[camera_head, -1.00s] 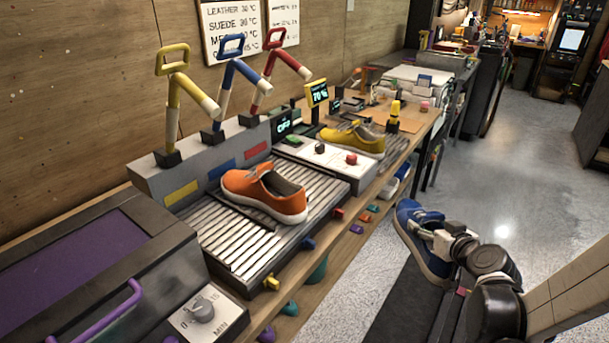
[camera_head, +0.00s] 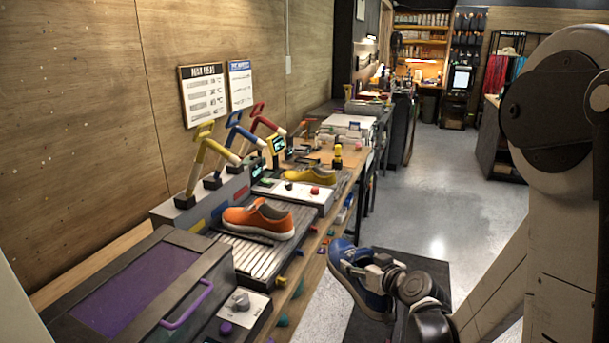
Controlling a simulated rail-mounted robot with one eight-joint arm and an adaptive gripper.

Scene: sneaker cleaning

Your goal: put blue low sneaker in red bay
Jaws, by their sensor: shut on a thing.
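The blue low sneaker (camera_head: 345,262) hangs in the air to the right of the bench, toe up and tilted. My gripper (camera_head: 372,268) is shut on it from the right; the fingertips are partly hidden by the shoe. The grey slatted rack on the bench has yellow, blue and red marks along its back panel. The red mark (camera_head: 240,195) is at the far end, below the red-handled lever (camera_head: 268,122). An orange sneaker (camera_head: 258,221) lies on the rack slats (camera_head: 246,254), toward the far end; I cannot tell exactly which bay it covers.
A purple-lidded box (camera_head: 137,292) with a purple handle and a dial stands at the near end of the bench. A yellow sneaker (camera_head: 309,174) lies beyond the rack, near a white control panel (camera_head: 285,190). Yellow (camera_head: 200,158) and blue (camera_head: 228,142) levers rise behind the rack. Open floor lies right.

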